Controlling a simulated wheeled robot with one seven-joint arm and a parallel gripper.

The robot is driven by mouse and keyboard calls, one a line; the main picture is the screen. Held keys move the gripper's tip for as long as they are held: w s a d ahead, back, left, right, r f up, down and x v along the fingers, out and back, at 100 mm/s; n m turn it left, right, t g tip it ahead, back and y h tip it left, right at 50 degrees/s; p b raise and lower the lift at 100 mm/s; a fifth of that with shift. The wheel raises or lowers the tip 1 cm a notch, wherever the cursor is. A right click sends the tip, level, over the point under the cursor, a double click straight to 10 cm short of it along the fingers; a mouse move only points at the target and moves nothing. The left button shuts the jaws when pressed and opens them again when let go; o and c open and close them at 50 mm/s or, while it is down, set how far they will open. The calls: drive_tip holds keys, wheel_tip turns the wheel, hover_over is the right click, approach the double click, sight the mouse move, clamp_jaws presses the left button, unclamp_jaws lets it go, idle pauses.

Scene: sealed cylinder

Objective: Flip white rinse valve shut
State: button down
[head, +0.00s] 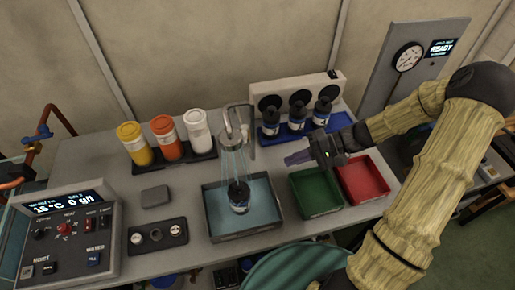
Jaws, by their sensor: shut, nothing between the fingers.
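A grey rinse tap (236,112) arches over the blue-grey basin (214,218) in the middle of the bench. Thin streams of water (233,163) fall from it onto a dark bottle with a blue and white label (238,196) standing in the basin. A pale upright part (245,132) sits at the tap's side; I cannot tell if it is the white rinse valve, or its position. My gripper (288,160) is shut and empty, pointing left, to the right of the tap and above the back of the green tray, apart from the tap.
Yellow, orange and white canisters (167,144) stand in a rack left of the tap. Three dark bottles (298,117) stand on a blue rack behind my gripper. Green (314,193) and red (358,184) trays lie right of the basin. A control panel (70,240) is at the left.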

drive_tip(key=w+d+t+y+b, duration=0.1)
drive_tip(key=t+b, duration=0.1)
drive_tip(key=b, duration=0.2)
drive_tip(key=w+d+m+t+y+b, duration=0.1)
drive_tip(key=w+t+b, duration=0.1)
drive_tip(key=b, duration=0.2)
drive_tip(key=w+d+f+t+y+b, duration=0.1)
drive_tip(key=w+t+y+b, duration=0.1)
drive_tip(key=b, duration=0.2)
drive_tip(key=shift+f+m, duration=0.1)
drive_tip(key=shift+m, duration=0.2)
drive_tip(key=shift+a, duration=0.1)
drive_tip(key=x, duration=1.4)
drive_tip(key=shift+r, duration=0.2)
drive_tip(key=shift+w, duration=0.1)
